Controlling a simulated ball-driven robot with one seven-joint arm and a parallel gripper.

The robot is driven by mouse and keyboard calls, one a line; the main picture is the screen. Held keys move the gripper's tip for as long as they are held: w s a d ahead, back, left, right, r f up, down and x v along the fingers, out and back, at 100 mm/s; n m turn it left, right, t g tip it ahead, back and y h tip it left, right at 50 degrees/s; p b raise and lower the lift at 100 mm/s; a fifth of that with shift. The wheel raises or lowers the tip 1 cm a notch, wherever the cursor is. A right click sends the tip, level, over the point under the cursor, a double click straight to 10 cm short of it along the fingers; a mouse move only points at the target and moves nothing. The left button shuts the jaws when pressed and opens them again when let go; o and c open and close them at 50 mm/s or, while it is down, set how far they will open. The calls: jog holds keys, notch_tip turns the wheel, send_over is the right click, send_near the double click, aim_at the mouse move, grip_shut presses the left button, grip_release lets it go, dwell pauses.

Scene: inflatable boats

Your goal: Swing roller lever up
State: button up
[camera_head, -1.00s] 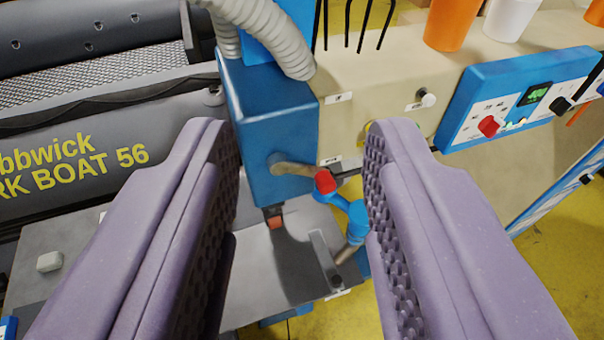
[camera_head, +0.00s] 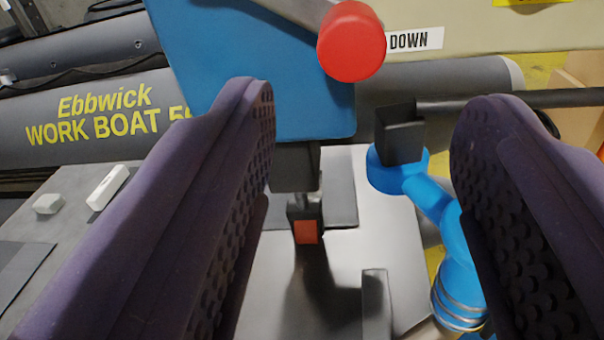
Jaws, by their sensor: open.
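The roller lever is a grey metal bar with a round red knob (camera_head: 351,41) at its end. It shows at the top of the view, in front of a blue machine housing (camera_head: 240,75). The knob is beside a white label (camera_head: 415,40) reading DOWN. The knob lies above the gap between the fingertips in the picture, apart from both. Below the housing, a dark fitting with an orange-red block (camera_head: 306,232) stands over the grey metal table. The lever's pivot is out of view.
A blue jointed arm (camera_head: 430,200) with a black square cup stands close to my right finger. A grey boat tube (camera_head: 105,120) lettered Ebbwick WORK BOAT lies behind.

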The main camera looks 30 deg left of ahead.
aim_at(351, 59)
jog(key=b+x, duration=0.1)
jog(key=x, duration=0.6)
jog(key=shift+w+a, duration=0.2)
jog(key=shift+a, duration=0.05)
jog(key=shift+c, duration=0.5)
grip_shut()
